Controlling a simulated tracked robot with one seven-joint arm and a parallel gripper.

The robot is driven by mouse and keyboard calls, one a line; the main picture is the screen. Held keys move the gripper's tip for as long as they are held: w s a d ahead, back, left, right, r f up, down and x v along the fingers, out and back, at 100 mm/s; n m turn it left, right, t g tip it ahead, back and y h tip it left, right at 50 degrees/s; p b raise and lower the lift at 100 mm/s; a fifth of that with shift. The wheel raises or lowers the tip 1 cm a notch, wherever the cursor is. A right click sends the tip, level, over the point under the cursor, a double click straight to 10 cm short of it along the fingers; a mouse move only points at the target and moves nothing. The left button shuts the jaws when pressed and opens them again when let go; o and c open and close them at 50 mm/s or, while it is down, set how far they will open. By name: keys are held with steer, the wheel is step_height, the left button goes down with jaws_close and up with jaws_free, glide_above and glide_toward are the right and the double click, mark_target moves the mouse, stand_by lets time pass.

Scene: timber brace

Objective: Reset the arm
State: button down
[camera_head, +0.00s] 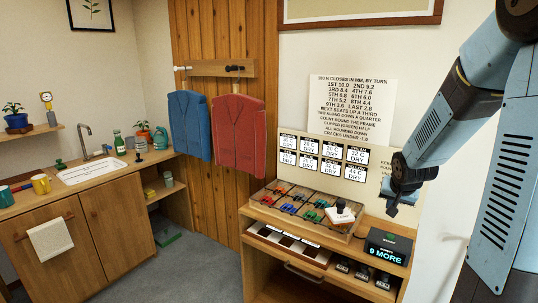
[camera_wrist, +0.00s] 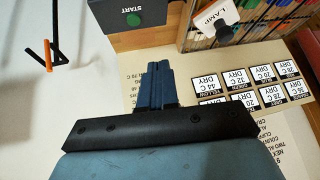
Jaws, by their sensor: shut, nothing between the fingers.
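My gripper (camera_head: 392,208) hangs at the end of my blue-grey arm on the right side of the head view. It is in front of the wall, above the right end of the wooden bench. In the wrist view its two dark blue fingers (camera_wrist: 153,72) lie together with nothing between them. It is apart from everything around it. The upper end of my arm runs out of the head view.
A START box (camera_head: 388,244) reading "9 MORE" stands on the bench (camera_head: 262,218) below my gripper. Left of it are a lamp block (camera_head: 341,213) and a tray of coloured clips (camera_head: 292,205). Label cards (camera_head: 332,149) hang behind.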

steer(key=s+a+r+n, duration=0.1)
steer(key=s+a+r, duration=0.3)
steer(key=s, duration=0.5)
steer(key=s+a+r+n+y, duration=0.1)
steer(key=s+a+r+n, duration=0.1)
steer(key=s+a+r, duration=0.3)
steer(key=s+a+r+n+g, duration=0.1)
steer(key=s+a+r, duration=0.4)
steer(key=s, duration=0.8)
steer(key=shift+r+n+y, duration=0.4)
steer(key=shift+r+n, duration=0.2)
steer(key=shift+r, duration=0.3)
